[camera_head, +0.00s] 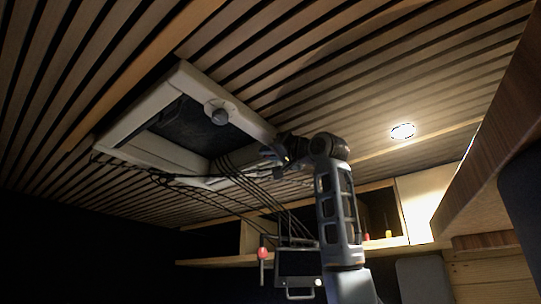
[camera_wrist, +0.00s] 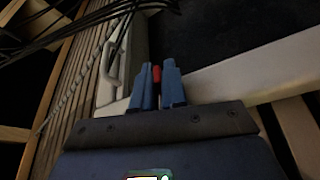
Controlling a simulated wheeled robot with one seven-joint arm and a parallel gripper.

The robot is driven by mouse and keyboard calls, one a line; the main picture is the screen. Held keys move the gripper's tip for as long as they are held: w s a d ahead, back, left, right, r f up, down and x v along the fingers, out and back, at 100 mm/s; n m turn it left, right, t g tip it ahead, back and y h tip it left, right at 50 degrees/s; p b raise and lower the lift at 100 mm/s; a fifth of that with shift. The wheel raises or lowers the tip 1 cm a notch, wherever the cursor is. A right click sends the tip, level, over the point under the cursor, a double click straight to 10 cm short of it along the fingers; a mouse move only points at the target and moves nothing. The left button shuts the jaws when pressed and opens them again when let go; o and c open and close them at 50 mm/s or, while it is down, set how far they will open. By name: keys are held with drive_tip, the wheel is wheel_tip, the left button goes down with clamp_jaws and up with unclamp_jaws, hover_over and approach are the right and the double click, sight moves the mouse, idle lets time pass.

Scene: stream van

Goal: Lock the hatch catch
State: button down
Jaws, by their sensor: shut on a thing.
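The roof hatch (camera_head: 180,80) is a pale square frame around a dark opening in the slatted ceiling, with a round knob (camera_head: 216,113) on its far side. My gripper (camera_head: 270,153) reaches up to the right corner of the frame. In the wrist view its blue fingers (camera_wrist: 158,88) are closed around a small red piece, which looks like the hatch catch (camera_wrist: 157,74), beside the pale frame (camera_wrist: 235,85). Most of the catch is hidden between the fingers, and I cannot tell its angle.
Dark cables (camera_head: 235,178) run across the frame corner and hang close to my arm. Below are a shelf (camera_head: 215,261), a hanging red-ended item (camera_head: 262,252) and a dark box (camera_head: 298,263). A wooden cabinet edge (camera_head: 495,130) juts in at right. A grey loop handle (camera_wrist: 112,62) is left of the fingers.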

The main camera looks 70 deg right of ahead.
drive_tip(key=shift+m, duration=0.5)
drive_tip(key=c, duration=1.5)
unclamp_jaws()
drive_tip(key=shift+r, duration=0.1)
drive_tip(key=shift+c, duration=0.2)
drive_tip(key=b+v, duration=0.2)
drive_tip(key=v, duration=0.6)
drive_tip(key=shift+b, duration=0.3)
drive_tip(key=shift+a, duration=0.1)
